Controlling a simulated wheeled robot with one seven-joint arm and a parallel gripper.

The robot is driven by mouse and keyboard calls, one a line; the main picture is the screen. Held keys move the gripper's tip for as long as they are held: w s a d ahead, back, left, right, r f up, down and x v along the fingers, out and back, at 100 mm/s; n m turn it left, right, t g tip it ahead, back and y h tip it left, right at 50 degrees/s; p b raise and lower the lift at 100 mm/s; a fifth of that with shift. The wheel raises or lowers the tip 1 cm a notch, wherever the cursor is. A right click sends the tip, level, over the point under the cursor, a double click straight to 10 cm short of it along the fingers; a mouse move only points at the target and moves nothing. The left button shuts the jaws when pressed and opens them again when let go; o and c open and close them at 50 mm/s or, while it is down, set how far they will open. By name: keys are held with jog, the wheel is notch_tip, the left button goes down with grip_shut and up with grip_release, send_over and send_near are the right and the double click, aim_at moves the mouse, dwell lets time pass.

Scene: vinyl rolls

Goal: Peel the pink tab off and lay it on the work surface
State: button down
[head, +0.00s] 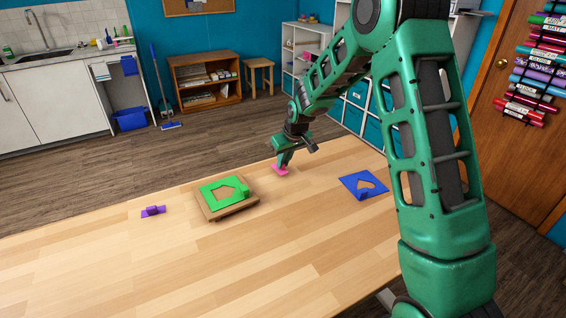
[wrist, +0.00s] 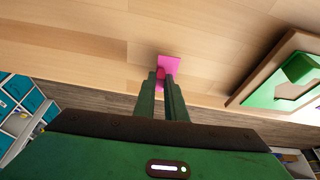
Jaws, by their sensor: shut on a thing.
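The pink tab (head: 280,170) is at the far side of the wooden work surface (head: 240,265). My gripper (head: 281,163) is shut on it from above. In the wrist view the pink tab (wrist: 169,65) shows between and beyond the tips of my gripper (wrist: 161,80). The tab is at or just above the work surface; I cannot tell whether it touches. A green sheet with a cut-out (head: 222,191) lies on a wooden board (head: 232,210), left of my gripper and apart from the tab.
A blue sheet with a cut-out (head: 363,186) lies on the right of the work surface. A small purple piece (head: 153,211) lies on the left. The front and middle of the surface are clear. The surface's far edge runs close behind my gripper.

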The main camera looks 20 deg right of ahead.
jog(key=shift+f, duration=0.6)
jog(key=shift+f, duration=0.15)
dwell(0.3)
jog(key=c, duration=0.5)
grip_release()
jog(key=shift+c, duration=0.2)
jog(key=a+v, duration=0.1)
jog(key=v, duration=0.8)
jog(key=shift+d, duration=0.5)
dwell(0.5)
jog(key=shift+s, duration=0.1)
